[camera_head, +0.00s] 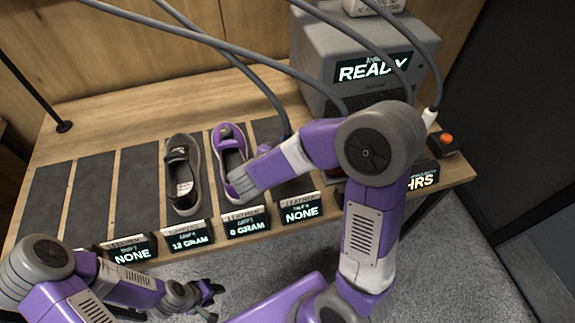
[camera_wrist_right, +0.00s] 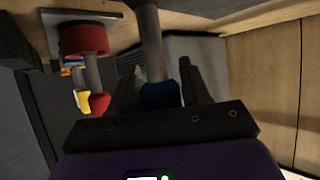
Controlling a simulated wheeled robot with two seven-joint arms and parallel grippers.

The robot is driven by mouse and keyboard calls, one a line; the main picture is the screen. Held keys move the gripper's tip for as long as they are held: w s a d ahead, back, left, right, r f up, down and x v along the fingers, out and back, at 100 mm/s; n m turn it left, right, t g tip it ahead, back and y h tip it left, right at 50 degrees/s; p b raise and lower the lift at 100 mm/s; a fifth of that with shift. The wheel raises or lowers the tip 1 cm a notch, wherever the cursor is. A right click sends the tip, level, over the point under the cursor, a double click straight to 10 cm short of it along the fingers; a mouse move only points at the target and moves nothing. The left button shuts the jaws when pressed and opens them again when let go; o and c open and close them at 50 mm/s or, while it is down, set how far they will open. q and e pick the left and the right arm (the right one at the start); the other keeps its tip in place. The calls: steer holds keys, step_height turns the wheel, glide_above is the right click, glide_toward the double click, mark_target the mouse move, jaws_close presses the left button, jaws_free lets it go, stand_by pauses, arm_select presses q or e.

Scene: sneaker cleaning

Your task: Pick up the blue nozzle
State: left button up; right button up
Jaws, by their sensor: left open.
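The blue nozzle (camera_wrist_right: 160,94) shows in the right wrist view at the end of a grey hose, between the two fingers of my right gripper (camera_wrist_right: 157,78). The fingers stand apart on either side of it, with a gap visible on the left side. I cannot tell how deep the nozzle sits between them. In the head view the right gripper's fingers cannot be made out behind my right arm. My left gripper (camera_head: 208,292) is open and empty, low in the head view in front of the table.
A dark grey sneaker (camera_head: 183,178) and a purple sneaker (camera_head: 229,142) stand on dark pads. A grey machine (camera_head: 330,45) reading READY stands behind. Hoses cross overhead; a white nozzle (camera_head: 430,116) hangs at right, near a box with an orange button (camera_head: 446,138).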

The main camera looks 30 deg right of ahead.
jaws_close()
